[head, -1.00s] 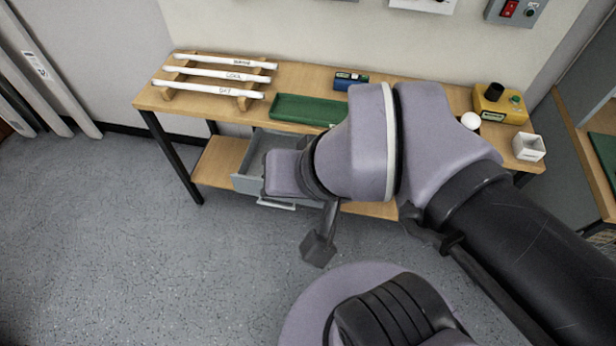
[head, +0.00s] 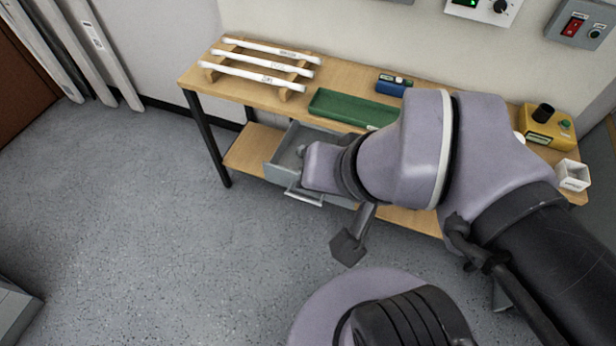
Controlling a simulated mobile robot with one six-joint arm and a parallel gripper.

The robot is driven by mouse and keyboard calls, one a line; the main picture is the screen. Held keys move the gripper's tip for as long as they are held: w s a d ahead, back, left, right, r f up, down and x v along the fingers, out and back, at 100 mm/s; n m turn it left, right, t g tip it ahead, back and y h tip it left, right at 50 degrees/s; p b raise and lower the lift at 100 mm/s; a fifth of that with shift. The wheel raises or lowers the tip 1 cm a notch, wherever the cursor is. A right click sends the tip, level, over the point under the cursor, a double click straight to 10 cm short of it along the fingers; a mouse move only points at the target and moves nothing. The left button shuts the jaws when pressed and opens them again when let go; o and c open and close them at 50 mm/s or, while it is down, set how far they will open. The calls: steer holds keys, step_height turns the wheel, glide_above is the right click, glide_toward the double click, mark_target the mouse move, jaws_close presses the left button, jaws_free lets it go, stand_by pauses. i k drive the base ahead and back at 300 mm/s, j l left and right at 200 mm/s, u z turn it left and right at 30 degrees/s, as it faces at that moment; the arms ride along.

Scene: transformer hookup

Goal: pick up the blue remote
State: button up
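A small blue object (head: 391,90) with a dark top and a bit of green lies at the back of the wooden workbench (head: 345,80). It may be the blue remote, but it is too small to tell. No other blue thing shows. My arm reaches over the front of the bench, right of the open drawer. A dark blocky piece (head: 348,247), seemingly part of my gripper, hangs below my wrist, over the floor and in front of the bench. The rest of my gripper is hidden behind my wrist, so its opening does not show.
A grey drawer (head: 284,168) stands open under the bench. On the bench are a rack with white tubes (head: 262,66), a green tray (head: 345,108), a yellow control box (head: 547,128) and a white open box (head: 572,175). Floor at left is clear; a grey object (head: 15,312) is at lower left.

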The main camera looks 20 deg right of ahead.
mark_target(386, 83)
steer(key=i+l, duration=0.5)
steer(key=l, duration=0.2)
steer(key=i+l+z, duration=0.15)
steer(key=i+l, duration=0.4)
steer(key=l, duration=0.15)
